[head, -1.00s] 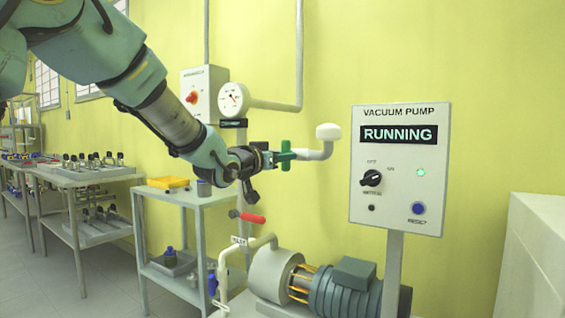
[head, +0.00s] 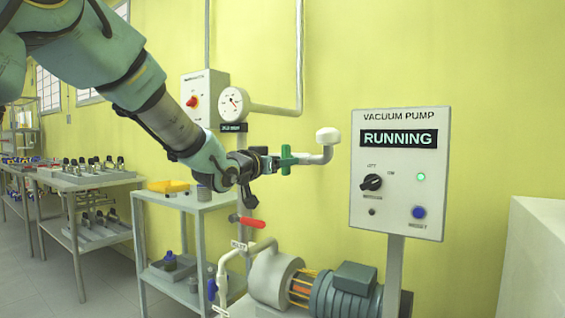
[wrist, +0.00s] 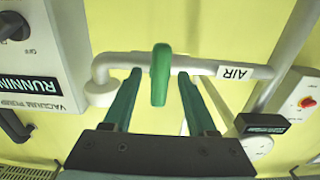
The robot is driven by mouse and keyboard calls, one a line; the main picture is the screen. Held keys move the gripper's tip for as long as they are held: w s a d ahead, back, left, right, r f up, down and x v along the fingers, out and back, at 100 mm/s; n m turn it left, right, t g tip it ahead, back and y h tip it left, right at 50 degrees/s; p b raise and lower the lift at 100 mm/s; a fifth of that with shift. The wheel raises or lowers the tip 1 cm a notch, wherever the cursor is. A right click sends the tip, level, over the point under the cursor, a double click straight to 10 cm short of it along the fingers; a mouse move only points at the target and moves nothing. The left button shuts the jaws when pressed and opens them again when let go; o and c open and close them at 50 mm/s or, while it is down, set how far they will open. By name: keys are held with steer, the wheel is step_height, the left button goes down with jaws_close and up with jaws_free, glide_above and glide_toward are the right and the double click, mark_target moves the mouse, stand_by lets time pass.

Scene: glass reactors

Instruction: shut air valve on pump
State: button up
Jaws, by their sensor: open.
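The air valve's green handle (wrist: 160,75) stands crosswise to a grey pipe with an "AIR" label (wrist: 235,72) in the wrist view. In the head view the green handle (head: 286,158) is upright on the short pipe with a white cap (head: 328,135). My gripper (wrist: 159,82) is open, with one green finger on each side of the handle and a gap to each. In the head view my gripper (head: 272,161) is at the valve from the left, and its fingers partly merge with the handle. Contact cannot be told.
The vacuum pump panel (head: 398,190) reads RUNNING, right of the valve. A red-handled valve (head: 248,221) and the pump (head: 340,291) are below. A round gauge (head: 233,101) and a box with a red knob (head: 194,102) are behind the arm. A shelf cart (head: 205,205) stands left.

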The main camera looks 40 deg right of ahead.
steer(key=v, duration=1)
steer(key=shift+a, duration=0.3)
steer(key=w+a+f+n+t+y, duration=0.2)
steer(key=w+a+f+n+y, duration=0.25)
steer(key=w+a+f, duration=0.5)
steer(key=w+a+f+n+t+y, duration=0.2)
steer(key=w+a+f+n+y, duration=0.3)
steer(key=a, duration=0.7)
steer(key=s+a+f+n+g+y, duration=0.1)
steer(key=s+a+f+y, duration=0.15)
steer(key=a+f, duration=0.35)
steer(key=s+a+f+g+y, duration=0.1)
steer(key=a+f+y, duration=0.2)
steer(key=a, duration=0.6)
steer(key=s+a+f+n+g+y, duration=0.25)
steer(key=s+a+f+g, duration=0.25)
steer(key=s+a, duration=0.5)
step_height(320, 180, up, 18)
steer(key=n+p, duration=0.1)
steer(key=p, duration=1.7)
steer(key=shift+s+a+p, duration=0.15)
steer(key=shift+a+p, duration=0.2)
steer(key=shift+a, duration=0.05)
